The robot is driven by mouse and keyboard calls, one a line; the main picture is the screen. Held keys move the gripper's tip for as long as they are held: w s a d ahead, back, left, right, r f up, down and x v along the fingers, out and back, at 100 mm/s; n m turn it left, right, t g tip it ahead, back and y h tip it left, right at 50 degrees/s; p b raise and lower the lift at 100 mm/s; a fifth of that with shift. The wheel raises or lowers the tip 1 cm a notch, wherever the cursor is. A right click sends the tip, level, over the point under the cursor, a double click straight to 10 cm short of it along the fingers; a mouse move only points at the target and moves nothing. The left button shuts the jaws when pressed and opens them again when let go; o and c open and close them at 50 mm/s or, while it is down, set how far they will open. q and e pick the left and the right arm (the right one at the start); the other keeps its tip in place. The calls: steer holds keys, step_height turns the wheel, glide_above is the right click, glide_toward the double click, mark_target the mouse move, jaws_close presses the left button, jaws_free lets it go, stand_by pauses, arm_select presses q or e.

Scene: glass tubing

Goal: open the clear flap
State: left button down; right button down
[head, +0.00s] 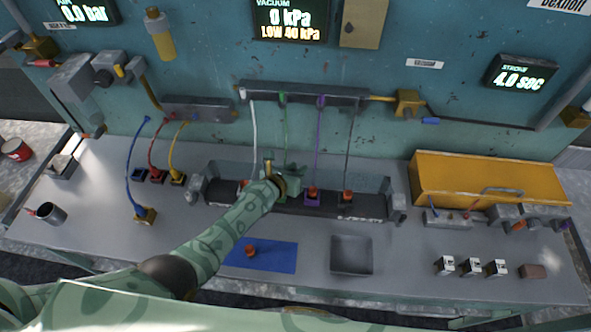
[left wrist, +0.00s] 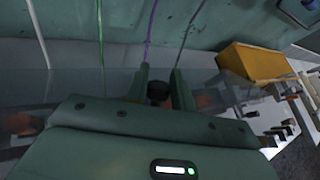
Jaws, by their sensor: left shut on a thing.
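The clear flap (head: 350,179) is a see-through pane along the long dark trough in the middle of the bench. Its exact tilt is hard to tell. My left gripper (head: 272,178) is at the middle of the flap, its arm reaching in from the lower left. In the left wrist view, its two fingers (left wrist: 158,88) are closed on a dark round knob (left wrist: 158,93). The hand hides much of the flap and trough there. My right gripper does not show.
Behind the flap, several coloured tubes hang from a grey manifold (head: 305,93). Small fittings with red tops, one in a purple block (head: 312,196), stand in the trough. A yellow box (head: 480,180) stands to the right. A blue mat (head: 284,258) and a recessed tray (head: 351,256) lie in front.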

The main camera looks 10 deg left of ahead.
arm_select(q)
steer(key=shift+w+r, duration=0.15)
steer(key=c, duration=1.2)
jaws_free()
steer(key=p+v, duration=0.7)
steer(key=v, duration=0.9)
steer(key=shift+a, duration=0.1)
